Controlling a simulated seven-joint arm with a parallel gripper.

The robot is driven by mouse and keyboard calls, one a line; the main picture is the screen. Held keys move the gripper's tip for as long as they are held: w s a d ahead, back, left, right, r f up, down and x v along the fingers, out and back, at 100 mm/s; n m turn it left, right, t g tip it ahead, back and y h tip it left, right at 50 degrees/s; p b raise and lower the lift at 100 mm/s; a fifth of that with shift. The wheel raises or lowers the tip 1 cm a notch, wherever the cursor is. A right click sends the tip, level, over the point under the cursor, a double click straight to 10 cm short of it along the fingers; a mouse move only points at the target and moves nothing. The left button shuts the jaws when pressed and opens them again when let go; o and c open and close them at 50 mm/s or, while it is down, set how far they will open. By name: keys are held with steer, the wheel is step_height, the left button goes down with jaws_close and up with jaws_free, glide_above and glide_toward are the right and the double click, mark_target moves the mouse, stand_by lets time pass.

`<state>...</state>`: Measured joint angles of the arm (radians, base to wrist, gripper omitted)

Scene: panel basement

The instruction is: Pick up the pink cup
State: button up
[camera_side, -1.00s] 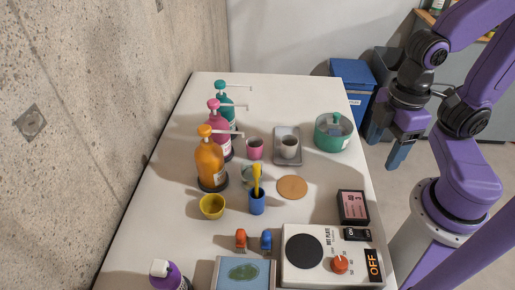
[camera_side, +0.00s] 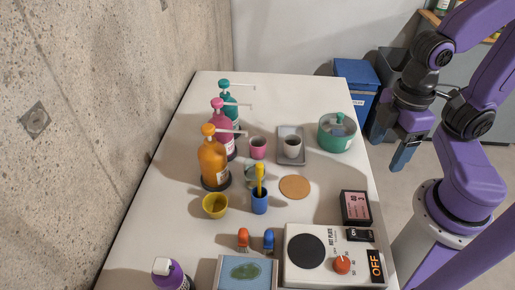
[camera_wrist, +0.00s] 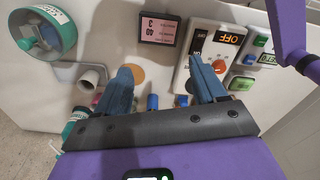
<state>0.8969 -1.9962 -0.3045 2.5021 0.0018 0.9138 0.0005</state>
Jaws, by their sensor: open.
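The pink cup (camera_side: 258,149) stands upright on the white table, between the pink pump bottle (camera_side: 221,132) and the grey tray (camera_side: 283,160). A white cup (camera_side: 292,146) stands on that tray, just right of the pink cup. My gripper (camera_side: 390,146) is open and empty, beyond the table's right edge, well apart from the pink cup, with its fingers pointing down. In the wrist view my two blue fingers (camera_wrist: 163,80) are spread with nothing held between them. There the pink cup is mostly hidden near the left finger, and I cannot make it out surely.
A green pot (camera_side: 337,132) stands right of the tray. An orange pump bottle (camera_side: 214,168), yellow bowl (camera_side: 215,206), blue holder (camera_side: 259,203) and cork disc (camera_side: 295,187) are nearer. A hot plate (camera_side: 334,262) fills the front right. Bare table lies left of the bottles.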

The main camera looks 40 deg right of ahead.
steer(key=shift+o, duration=0.5)
steer(key=shift+w, duration=0.1)
steer(key=m+t+h, duration=0.2)
steer(key=m+t, duration=0.2)
steer(key=m, duration=1.3)
glide_above(258, 145)
steer(key=s+a, duration=0.2)
steer(key=s, duration=0.2)
step_height(258, 145, down, 13)
steer(key=shift+f, duration=0.1)
steer(key=shift+x, duration=3.15)
steer(key=shift+w+a, duration=0.1)
steer(key=c, duration=1.1)
